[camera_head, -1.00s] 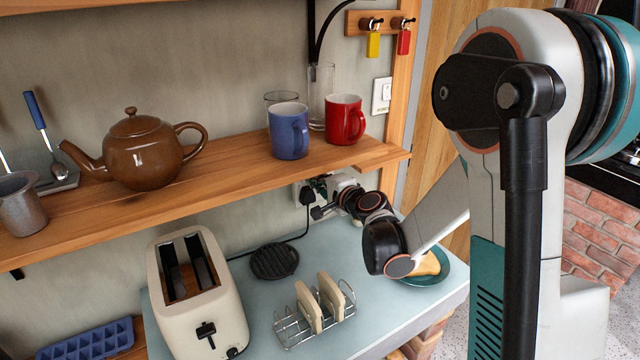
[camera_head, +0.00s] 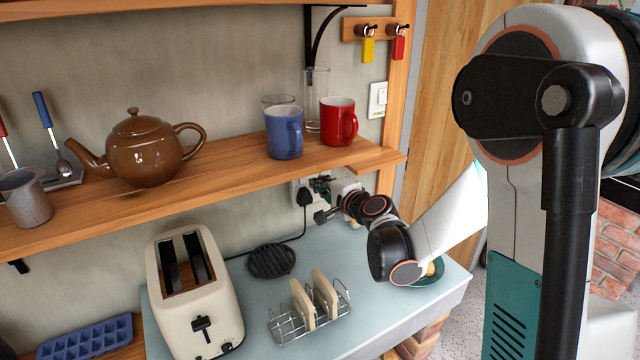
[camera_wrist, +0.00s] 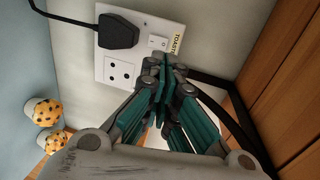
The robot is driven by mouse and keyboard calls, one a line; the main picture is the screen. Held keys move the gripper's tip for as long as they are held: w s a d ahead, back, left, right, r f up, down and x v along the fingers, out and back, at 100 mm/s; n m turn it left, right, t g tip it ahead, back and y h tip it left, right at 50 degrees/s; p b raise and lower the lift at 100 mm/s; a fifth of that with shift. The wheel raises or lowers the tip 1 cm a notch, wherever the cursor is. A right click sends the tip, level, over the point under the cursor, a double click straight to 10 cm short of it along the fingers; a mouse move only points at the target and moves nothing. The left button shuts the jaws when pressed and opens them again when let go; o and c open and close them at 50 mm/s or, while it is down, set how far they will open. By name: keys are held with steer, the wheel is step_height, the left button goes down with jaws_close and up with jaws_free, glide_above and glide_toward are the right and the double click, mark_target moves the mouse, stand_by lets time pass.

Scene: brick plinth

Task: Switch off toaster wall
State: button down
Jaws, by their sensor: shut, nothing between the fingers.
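The white wall socket plate (camera_wrist: 118,72) shows in the wrist view with a black plug (camera_wrist: 118,32) in it, a white rocker switch (camera_wrist: 158,42) and a label reading TOASTER (camera_wrist: 178,36). My gripper (camera_wrist: 163,62) is shut and empty, its tips just beside the switch; I cannot tell whether they touch the plate. In the head view the plate (camera_head: 296,186) is partly hidden by my gripper (camera_head: 322,188), under the wooden shelf. The cream toaster (camera_head: 196,295) stands on the counter to the left, its slots facing up. The switch's position is not clear.
The shelf (camera_head: 225,172) above my gripper holds a brown teapot (camera_head: 142,150), blue mug (camera_head: 284,133) and red mug (camera_head: 338,122). A toast rack (camera_head: 290,328) and black trivet (camera_head: 272,261) stand on the counter. Another wall switch (camera_head: 378,98) is above the shelf. Muffins (camera_wrist: 48,112) show in the wrist view.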

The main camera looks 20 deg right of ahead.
steer(key=s+d+r+p, duration=0.2)
steer(key=s+r, duration=0.2)
steer(key=s, duration=0.3)
steer(key=shift+s, duration=0.4)
steer(key=shift+s, duration=0.1)
